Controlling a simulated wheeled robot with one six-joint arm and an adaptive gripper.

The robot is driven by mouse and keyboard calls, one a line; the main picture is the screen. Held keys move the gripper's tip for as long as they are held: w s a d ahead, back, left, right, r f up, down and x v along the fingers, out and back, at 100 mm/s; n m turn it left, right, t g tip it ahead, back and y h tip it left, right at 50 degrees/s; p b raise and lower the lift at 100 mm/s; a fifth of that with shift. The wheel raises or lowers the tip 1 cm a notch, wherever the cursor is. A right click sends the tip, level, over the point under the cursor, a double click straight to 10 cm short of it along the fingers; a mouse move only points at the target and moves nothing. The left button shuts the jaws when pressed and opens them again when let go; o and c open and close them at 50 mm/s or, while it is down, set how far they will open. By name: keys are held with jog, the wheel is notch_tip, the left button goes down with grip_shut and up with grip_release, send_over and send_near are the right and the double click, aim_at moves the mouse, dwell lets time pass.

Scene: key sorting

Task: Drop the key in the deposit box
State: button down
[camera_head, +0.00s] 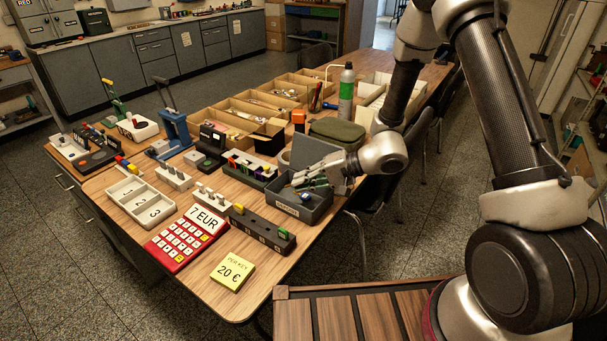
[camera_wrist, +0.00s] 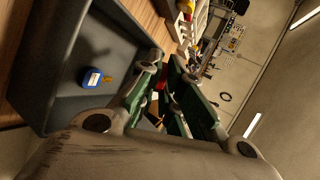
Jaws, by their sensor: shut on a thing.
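The deposit box (camera_head: 318,212) is a grey open-topped box near the table's right edge, with a pale label on its front. Its inside wall shows in the wrist view (camera_wrist: 35,65), where a key with a blue tag (camera_wrist: 94,78) lies on its floor. My gripper (camera_head: 300,181) is over the box, tilted. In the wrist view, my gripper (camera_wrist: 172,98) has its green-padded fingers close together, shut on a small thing. A bit of red (camera_wrist: 162,77) shows between them; I take this for the key's tag. The rest of the key is hidden.
A black rack (camera_head: 262,232), a red calculator (camera_head: 182,240) and a yellow price note (camera_head: 232,271) lie in front of the box.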

jog(key=shift+f, duration=0.4)
jog(key=c, duration=1.5)
grip_release()
jog(key=v, duration=1.2)
